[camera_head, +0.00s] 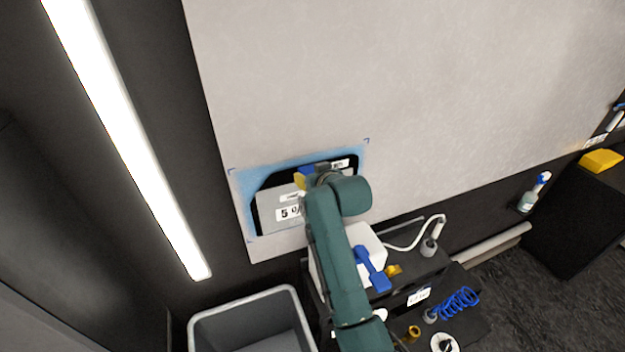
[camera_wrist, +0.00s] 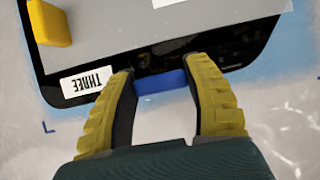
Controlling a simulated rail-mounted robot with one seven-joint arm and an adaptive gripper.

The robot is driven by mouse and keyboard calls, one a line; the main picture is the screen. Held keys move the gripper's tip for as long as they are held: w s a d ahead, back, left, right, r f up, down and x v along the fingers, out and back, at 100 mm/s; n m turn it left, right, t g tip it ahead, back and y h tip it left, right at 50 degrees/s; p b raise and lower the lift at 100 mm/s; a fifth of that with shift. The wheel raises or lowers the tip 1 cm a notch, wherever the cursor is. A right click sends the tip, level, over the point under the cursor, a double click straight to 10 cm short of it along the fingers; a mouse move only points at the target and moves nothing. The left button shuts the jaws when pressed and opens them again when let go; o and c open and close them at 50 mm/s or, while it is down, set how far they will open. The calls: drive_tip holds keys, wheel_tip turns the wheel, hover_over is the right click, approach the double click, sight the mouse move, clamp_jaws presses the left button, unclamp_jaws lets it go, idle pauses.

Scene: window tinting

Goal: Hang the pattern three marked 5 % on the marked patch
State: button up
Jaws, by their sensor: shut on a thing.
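The pattern (camera_head: 290,196), a dark-edged sheet with a grey face and a "5 %" label (camera_head: 288,212), is at the blue marked patch (camera_head: 243,196) on the pale wall panel. In the wrist view the pattern (camera_wrist: 110,30) carries a "THREE" label (camera_wrist: 87,81), seen upside down. Blue shows around the sheet, and corner marks show at the patch. My gripper (camera_wrist: 163,78) is shut on a blue tab (camera_wrist: 163,88) at the pattern's edge. My arm hides the pattern's right part in the head view. I cannot tell whether the sheet touches the panel.
A yellow block (camera_wrist: 48,22) sits on the pattern's face. Below the panel are a grey bin (camera_head: 250,306), a white box with a blue tool (camera_head: 372,270), a coiled blue hose (camera_head: 459,303) and a spray bottle (camera_head: 530,197). The panel's upper right is clear.

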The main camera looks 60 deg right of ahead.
drive_tip(key=shift+w+d, duration=0.3)
idle(0.7)
drive_tip(key=o, duration=1.3)
drive_tip(key=shift+f, duration=0.1)
drive_tip(key=shift+s+a, duration=0.1)
drive_tip(key=v, duration=1.2)
